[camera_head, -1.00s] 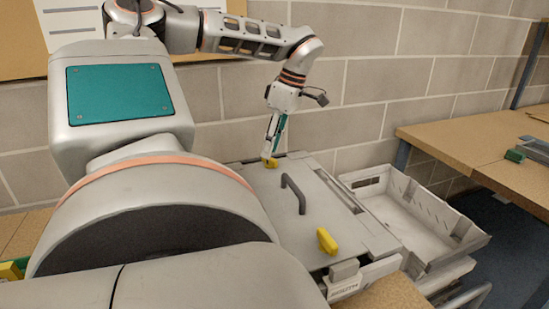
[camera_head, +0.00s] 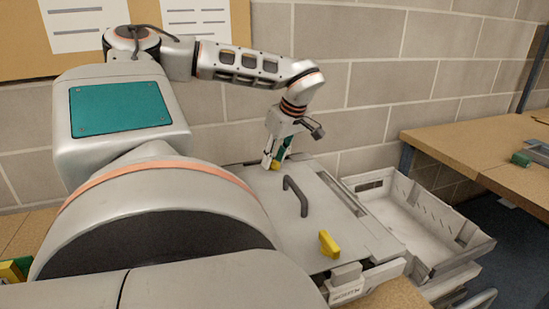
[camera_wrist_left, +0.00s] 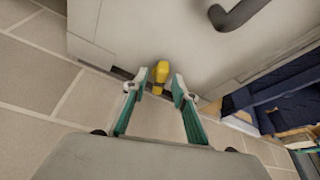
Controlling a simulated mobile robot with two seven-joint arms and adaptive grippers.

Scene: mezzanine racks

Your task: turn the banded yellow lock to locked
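A yellow lock knob (camera_head: 276,165) sits at the far edge of the grey lid (camera_head: 328,222), close to the wall. My left gripper (camera_head: 272,162) points down at it from above. In the left wrist view the yellow knob (camera_wrist_left: 161,72) lies between and just beyond the two green-sided fingertips (camera_wrist_left: 157,84). These are apart, with gaps on both sides of the knob. A second yellow knob (camera_head: 329,244) stands at the near edge of the lid, away from the gripper. My right gripper is not in view.
A dark bar handle (camera_head: 295,196) rises from the lid between the knobs. An open pale crate (camera_head: 430,222) stands to the right, beside a wooden bench (camera_head: 480,150). The block wall (camera_head: 370,95) is close behind the left gripper.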

